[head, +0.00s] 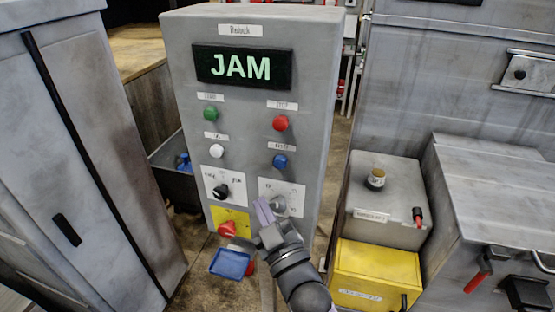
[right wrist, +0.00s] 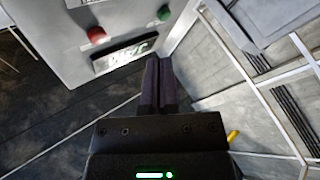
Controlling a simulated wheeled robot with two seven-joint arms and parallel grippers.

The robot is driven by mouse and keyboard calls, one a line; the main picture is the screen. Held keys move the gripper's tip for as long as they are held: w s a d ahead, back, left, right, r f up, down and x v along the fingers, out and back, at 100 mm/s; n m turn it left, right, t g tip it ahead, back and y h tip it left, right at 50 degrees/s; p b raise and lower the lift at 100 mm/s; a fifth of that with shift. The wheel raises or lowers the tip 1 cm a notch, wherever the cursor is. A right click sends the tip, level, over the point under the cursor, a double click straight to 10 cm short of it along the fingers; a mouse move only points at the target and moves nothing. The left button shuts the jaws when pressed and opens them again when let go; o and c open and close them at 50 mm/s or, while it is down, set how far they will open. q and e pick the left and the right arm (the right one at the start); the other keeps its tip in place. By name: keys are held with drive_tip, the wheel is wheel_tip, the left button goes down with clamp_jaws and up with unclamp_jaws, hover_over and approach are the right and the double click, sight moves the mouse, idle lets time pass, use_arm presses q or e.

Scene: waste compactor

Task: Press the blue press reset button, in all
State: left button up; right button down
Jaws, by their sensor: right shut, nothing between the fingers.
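The blue button (head: 280,161) sits on the right side of the grey control box's front, below the red button (head: 280,123). My right gripper (head: 263,212) is in front of the lower right of the box, below the blue button and by the grey knob (head: 278,204), which it partly overlaps in the picture. I cannot tell whether it touches the knob. Its fingers are shut and empty, also in the right wrist view (right wrist: 158,65). There the box's display (right wrist: 125,55) shows, with a red (right wrist: 96,35) and a green button (right wrist: 163,13); the blue button does not show. My left gripper is not in view.
The display (head: 243,67) reads JAM. A green button (head: 210,114), a white button (head: 216,152), a black knob (head: 220,192) and a red knob on a yellow plate (head: 227,229) are on the left. A yellow box (head: 377,272) and grey cabinets (head: 85,170) stand at the sides.

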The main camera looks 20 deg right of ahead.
sight(274, 162)
drive_tip(key=shift+w+d+b, duration=0.6)
drive_tip(key=shift+w+d, duration=0.2)
drive_tip(key=shift+w, duration=0.45)
drive_tip(key=shift+w+d+b, duration=0.6)
drive_tip(key=shift+w+d, duration=0.25)
drive_tip(key=shift+w, duration=0.35)
drive_tip(key=shift+w+d+b, duration=0.6)
drive_tip(key=shift+w+d, duration=0.2)
drive_tip(key=shift+w, duration=0.45)
drive_tip(key=shift+w+d, duration=0.25)
drive_tip(key=shift+w, duration=0.1)
drive_tip(key=shift+w+d+b, duration=0.3)
drive_tip(key=shift+w+b, duration=0.1)
drive_tip(key=shift+s+a, duration=0.1)
drive_tip(key=shift+s, duration=0.05)
drive_tip(key=shift+s+a+p, duration=0.45)
drive_tip(key=shift+s+p, duration=0.1)
drive_tip(key=shift+s, duration=0.1)
